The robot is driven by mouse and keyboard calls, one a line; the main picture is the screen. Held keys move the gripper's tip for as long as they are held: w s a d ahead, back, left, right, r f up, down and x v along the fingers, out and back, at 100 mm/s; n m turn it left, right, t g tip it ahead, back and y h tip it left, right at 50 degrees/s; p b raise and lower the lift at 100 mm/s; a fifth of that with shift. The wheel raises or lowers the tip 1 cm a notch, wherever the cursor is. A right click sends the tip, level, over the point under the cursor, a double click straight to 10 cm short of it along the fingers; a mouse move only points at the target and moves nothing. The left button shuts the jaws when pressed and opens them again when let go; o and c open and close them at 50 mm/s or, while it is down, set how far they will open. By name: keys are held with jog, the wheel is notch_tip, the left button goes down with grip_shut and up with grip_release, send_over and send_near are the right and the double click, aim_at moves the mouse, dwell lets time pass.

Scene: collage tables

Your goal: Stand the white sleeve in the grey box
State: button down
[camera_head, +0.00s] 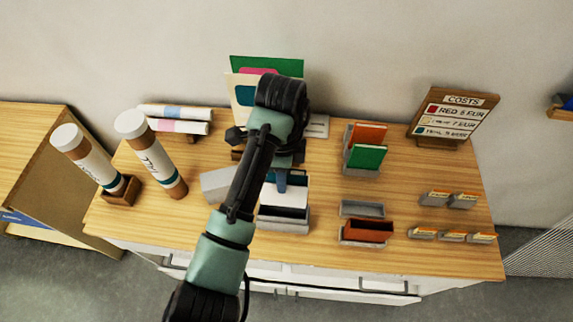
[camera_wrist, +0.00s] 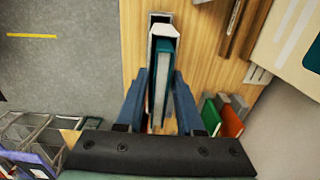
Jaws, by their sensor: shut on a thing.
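The white sleeve (camera_head: 286,190) is upright between the fingers of my gripper (camera_head: 284,180), which is shut on it. In the wrist view the fingers (camera_wrist: 158,112) press its two sides, and a white cover with a teal strip (camera_wrist: 162,75) shows between them. A grey box (camera_head: 284,226) with a dark opening is just below and in front of the sleeve in the head view. Its grey rim also shows beyond the sleeve in the wrist view (camera_wrist: 159,16). I cannot tell whether the sleeve's lower edge is inside the box or above it.
To the right stand an empty grey box (camera_head: 362,208), a red-brown sleeve (camera_head: 368,230) in a holder, and orange (camera_head: 368,134) and green (camera_head: 367,157) sleeves. Two tall tubes (camera_head: 150,152) stand left. A price sign (camera_head: 452,117) is at the back right.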

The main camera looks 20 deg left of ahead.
aim_at(282, 196)
jog(key=f+b, duration=0.3)
jog(key=shift+s+f, duration=0.2)
jog(key=shift+f, duration=0.2)
dwell(1.3)
jog(key=shift+f+b, duration=1.45)
jog(key=shift+f, duration=1)
jog(key=shift+f+b, duration=1.4)
jog(key=shift+f, duration=0.95)
